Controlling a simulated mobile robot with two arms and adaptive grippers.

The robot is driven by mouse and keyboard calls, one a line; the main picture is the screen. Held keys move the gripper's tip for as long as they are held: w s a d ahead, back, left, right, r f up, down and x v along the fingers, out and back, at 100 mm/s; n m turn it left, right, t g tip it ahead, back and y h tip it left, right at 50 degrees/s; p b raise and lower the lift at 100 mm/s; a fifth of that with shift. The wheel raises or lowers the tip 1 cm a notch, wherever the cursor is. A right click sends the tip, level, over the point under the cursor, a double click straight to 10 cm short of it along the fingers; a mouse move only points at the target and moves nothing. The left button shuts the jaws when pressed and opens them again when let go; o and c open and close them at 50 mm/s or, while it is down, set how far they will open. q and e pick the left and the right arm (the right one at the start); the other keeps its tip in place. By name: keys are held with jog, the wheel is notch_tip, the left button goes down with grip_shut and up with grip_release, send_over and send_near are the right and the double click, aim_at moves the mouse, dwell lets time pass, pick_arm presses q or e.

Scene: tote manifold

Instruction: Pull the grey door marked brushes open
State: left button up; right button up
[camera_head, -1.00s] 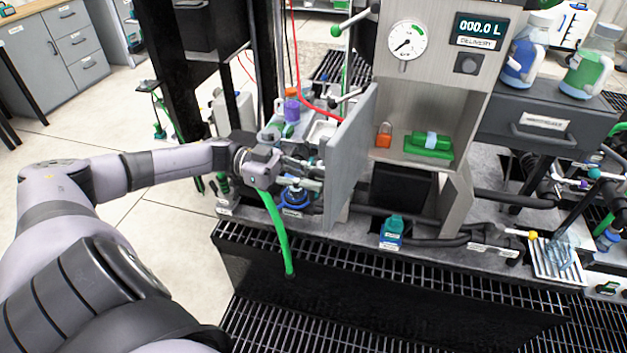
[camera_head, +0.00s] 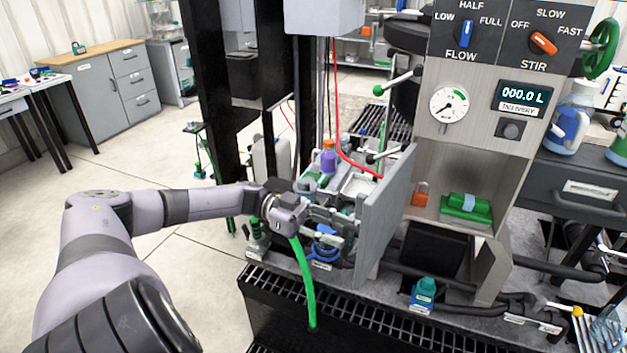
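The grey door (camera_head: 386,222) stands swung out from the left side of the steel cabinet (camera_head: 470,150), with its inner face and near edge towards me. Its outer face is turned away to the left, so no brushes marking or handle shows. My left gripper (camera_head: 338,218) is at the outer side of the door, its fingers pointing right towards it. Clutter behind and the small size hide whether the fingers touch or grip anything. The open compartment shows an orange padlock-like item (camera_head: 421,194) and a green brush-like block (camera_head: 467,207). My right gripper is out of view.
A green hose (camera_head: 305,275) hangs below my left wrist. Bottles and fittings (camera_head: 328,165) crowd the bench behind the gripper. Black grating (camera_head: 345,315) runs along the front. Clear floor lies at the left.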

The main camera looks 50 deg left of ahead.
pick_arm(q)
jog(key=v, duration=1)
jog(key=shift+w, duration=0.1)
